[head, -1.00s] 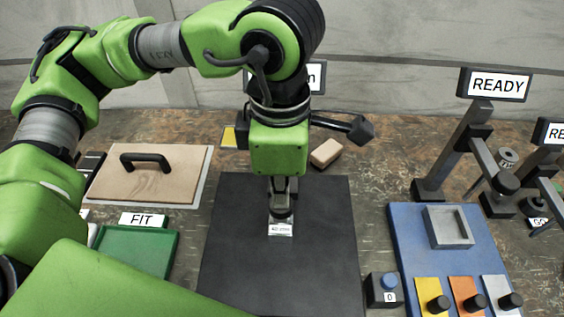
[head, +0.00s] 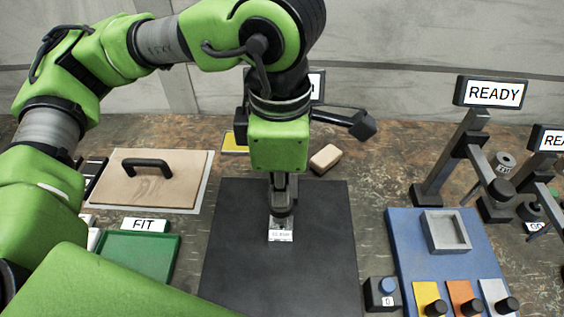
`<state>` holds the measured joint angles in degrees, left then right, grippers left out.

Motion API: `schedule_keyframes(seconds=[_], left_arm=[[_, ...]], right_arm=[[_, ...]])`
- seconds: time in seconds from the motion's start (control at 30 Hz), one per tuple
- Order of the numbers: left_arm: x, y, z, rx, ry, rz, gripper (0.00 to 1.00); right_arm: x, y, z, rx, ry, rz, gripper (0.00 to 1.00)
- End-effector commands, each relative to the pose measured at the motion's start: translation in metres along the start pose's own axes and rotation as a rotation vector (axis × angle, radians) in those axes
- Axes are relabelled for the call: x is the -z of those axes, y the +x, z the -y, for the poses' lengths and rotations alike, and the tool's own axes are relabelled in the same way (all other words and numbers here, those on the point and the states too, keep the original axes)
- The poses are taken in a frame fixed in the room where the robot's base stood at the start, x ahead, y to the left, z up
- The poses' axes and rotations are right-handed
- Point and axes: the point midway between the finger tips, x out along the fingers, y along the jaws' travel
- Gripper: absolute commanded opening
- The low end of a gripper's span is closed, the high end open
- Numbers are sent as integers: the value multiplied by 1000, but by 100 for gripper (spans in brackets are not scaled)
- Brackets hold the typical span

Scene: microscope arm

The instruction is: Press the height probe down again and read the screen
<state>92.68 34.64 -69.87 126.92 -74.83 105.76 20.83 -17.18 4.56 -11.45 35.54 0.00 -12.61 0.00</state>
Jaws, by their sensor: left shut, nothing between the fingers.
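My left gripper (head: 281,212) points straight down over the dark mat (head: 235,270), its fingers shut with nothing between them. Directly below the fingertips is a small block with a white label (head: 281,236); its print is too small to read, and I cannot tell whether the fingers touch it. A screen (head: 318,85) behind my left wrist is mostly hidden; only its right edge with the end of some text shows. I cannot pick out the height probe for certain. A dark jointed arm (head: 343,119) sticks out to the right behind my gripper. My right gripper is not in view.
A stand with a READY screen (head: 489,94) is at the right, with a second one partly cut off. A blue board (head: 415,240) carries a grey tray. A small button box (head: 383,292) sits beside the mat. A wooden lid (head: 180,185) and green FIT tray (head: 140,252) are left.

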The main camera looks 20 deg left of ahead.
Motion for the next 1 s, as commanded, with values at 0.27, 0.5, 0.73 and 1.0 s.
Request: schedule_keyframes(seconds=[0.27,0.5,0.73,1.0], left_arm=[[0,-25,0,0,1,-1,0],[0,-44,0,0,1,0,0],[0,-56,0,1,1,-1,0],[0,-56,0,0,0,0,0]], right_arm=[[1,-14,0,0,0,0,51],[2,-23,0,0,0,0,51],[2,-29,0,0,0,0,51],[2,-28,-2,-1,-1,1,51]])
